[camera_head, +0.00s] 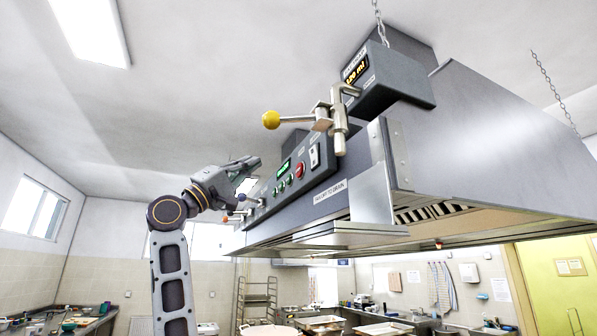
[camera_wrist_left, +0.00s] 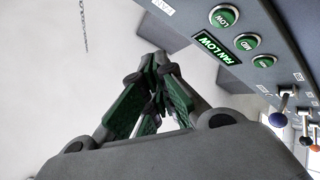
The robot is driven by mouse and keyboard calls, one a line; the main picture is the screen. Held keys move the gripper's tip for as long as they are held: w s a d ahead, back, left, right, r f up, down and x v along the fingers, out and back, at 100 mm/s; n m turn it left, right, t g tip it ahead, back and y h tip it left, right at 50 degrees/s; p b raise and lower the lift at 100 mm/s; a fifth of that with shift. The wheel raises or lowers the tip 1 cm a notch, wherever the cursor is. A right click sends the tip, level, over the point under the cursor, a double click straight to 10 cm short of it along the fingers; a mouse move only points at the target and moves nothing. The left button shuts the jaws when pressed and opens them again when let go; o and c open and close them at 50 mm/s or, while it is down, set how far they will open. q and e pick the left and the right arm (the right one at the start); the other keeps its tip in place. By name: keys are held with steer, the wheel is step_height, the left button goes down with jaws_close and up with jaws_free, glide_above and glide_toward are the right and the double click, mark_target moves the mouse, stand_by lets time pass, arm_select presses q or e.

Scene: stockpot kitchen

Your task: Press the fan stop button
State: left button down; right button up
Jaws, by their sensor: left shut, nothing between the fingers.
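The grey range hood's control panel (camera_head: 290,178) carries a red round button (camera_head: 300,170), a row of small green buttons (camera_head: 282,185) and a green-lit display (camera_head: 284,168). In the left wrist view the display (camera_wrist_left: 218,48) reads FAN LOW, beside green buttons marked LOW (camera_wrist_left: 223,16) and MED (camera_wrist_left: 246,41). The red button does not show there. My left gripper (camera_head: 253,163) is shut and empty, raised at the far-left end of the panel, left of the red button and apart from it. In the left wrist view its fingers (camera_wrist_left: 158,78) are closed together. My right gripper is not in view.
A valve lever with a yellow ball (camera_head: 270,120) juts out above the panel. A box with an amber display (camera_head: 356,72) sits at the hood's upper corner. Small levers with coloured knobs (camera_wrist_left: 278,119) lie below the buttons. Open air lies left of the hood.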

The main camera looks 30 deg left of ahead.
mark_target(300, 170)
arm_select(q)
steer(key=shift+s+n, duration=0.15)
steer(key=shift+n, duration=0.15)
steer(key=shift+w+d, duration=0.15)
steer(key=shift+w, duration=0.1)
steer(key=w+d+p, duration=0.1)
steer(key=w+d, duration=0.4)
steer(key=w, duration=0.1)
steer(key=shift+w+d, duration=0.2)
steer(key=shift+d, duration=0.05)
stand_by(0.6)
steer(key=shift+w+d, duration=0.55)
steer(key=shift+w, duration=0.1)
stand_by(3.1)
steer(key=shift+s+a, duration=0.55)
steer(key=shift+s, duration=0.1)
steer(key=shift+s, duration=0.1)
stand_by(0.4)
